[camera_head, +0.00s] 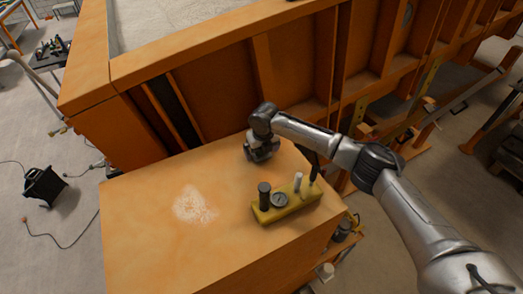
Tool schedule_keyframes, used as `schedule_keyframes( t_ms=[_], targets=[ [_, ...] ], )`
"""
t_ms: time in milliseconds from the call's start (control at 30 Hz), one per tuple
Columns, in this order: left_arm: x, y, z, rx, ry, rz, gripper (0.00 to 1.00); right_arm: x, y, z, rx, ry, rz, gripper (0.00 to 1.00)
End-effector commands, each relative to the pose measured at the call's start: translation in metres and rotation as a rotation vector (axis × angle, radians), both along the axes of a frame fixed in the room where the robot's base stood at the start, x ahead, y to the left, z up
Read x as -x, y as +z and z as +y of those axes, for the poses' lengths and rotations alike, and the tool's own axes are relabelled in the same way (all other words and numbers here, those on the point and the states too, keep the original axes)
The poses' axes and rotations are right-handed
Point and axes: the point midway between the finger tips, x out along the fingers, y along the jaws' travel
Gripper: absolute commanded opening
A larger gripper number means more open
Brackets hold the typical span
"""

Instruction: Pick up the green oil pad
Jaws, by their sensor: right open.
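My right arm comes in from the right, and its gripper (262,154) is over the far edge of the orange bench top, pointing down. The gripper is open; the arm hides part of the area around it. A yellow-green holder block (290,213) stands on the bench, nearer than the gripper and to its right. It carries a black cylinder (264,194), a grey round piece (280,200), a white stick (298,182) and a dark stick (314,175). I cannot make out a distinct green oil pad. My left gripper is out of view.
A black box (44,185) with cables lies on the floor at left.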

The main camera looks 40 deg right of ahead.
Motion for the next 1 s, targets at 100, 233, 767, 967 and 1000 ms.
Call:
schedule_keyframes(
  t_ms=[100,233,767,967,1000],
  targets=[
    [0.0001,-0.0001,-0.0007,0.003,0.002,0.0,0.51,-0.0002,-0.0009,0.0002,0.0,0.0,-0.001,0.98],
    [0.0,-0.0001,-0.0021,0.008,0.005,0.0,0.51,-0.0002,-0.0007,0.0002,0.0,0.0,-0.001,0.96],
    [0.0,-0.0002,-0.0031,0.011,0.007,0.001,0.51,-0.0001,-0.0003,0.0,0.0,0.0,-0.001,0.45],
    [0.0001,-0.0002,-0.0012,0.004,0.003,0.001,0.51,-0.0002,-0.0001,0.0,-0.001,0.0,-0.001,0.44],
    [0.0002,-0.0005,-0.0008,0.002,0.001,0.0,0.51,-0.0002,0.0001,0.0,-0.001,0.0,-0.001,0.44]
  ],
)
